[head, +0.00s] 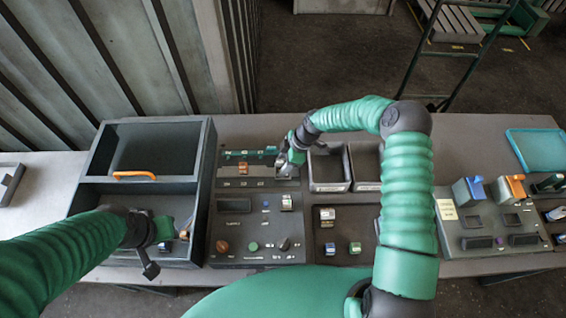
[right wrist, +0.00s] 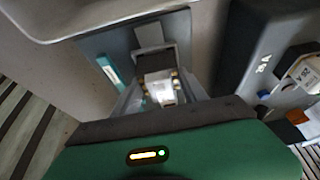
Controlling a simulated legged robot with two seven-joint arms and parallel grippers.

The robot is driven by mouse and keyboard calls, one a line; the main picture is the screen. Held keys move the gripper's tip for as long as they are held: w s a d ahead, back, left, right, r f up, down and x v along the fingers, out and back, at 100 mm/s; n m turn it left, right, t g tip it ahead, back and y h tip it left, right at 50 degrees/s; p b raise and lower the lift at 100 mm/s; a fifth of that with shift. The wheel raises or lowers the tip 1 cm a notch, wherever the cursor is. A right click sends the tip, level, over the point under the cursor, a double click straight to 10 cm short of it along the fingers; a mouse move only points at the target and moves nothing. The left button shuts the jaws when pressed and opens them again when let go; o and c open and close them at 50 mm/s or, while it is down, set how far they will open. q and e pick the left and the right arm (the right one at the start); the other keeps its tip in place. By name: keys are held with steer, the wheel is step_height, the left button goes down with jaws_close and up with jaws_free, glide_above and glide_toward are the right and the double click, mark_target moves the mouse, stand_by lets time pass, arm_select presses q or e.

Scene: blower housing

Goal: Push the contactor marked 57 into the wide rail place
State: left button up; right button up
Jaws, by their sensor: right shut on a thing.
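My right gripper (head: 287,167) is at the right end of the rail panel (head: 233,153), at the back of the dark console. In the right wrist view it is shut on a small white block (right wrist: 160,86), which I take for the contactor; its number is not readable. The fingers hide much of the block, and I cannot tell whether it touches the rail. An orange part (head: 243,169) sits in the rail, left of the gripper. My left gripper (head: 150,262) hangs over the lower compartment of the dark box; its jaws are too small to judge.
The dark box (head: 87,187) with an orange handle (head: 134,174) stands left of the console. Two open bins (head: 329,186) are right of my right gripper. A tray (head: 325,250) with several small blocks lies in front. A teal tray (head: 540,150) is far right.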

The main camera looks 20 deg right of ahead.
steer(key=shift+f+b, duration=0.3)
steer(key=shift+f, duration=0.1)
steer(key=o, duration=1.4)
steer(key=shift+c, duration=0.2)
steer(key=shift+r, duration=0.1)
steer(key=b+v, duration=0.3)
steer(key=v, duration=1.3)
steer(key=shift+r, duration=0.3)
steer(key=shift+s+d+f, duration=0.1)
steer(key=shift+d, duration=0.05)
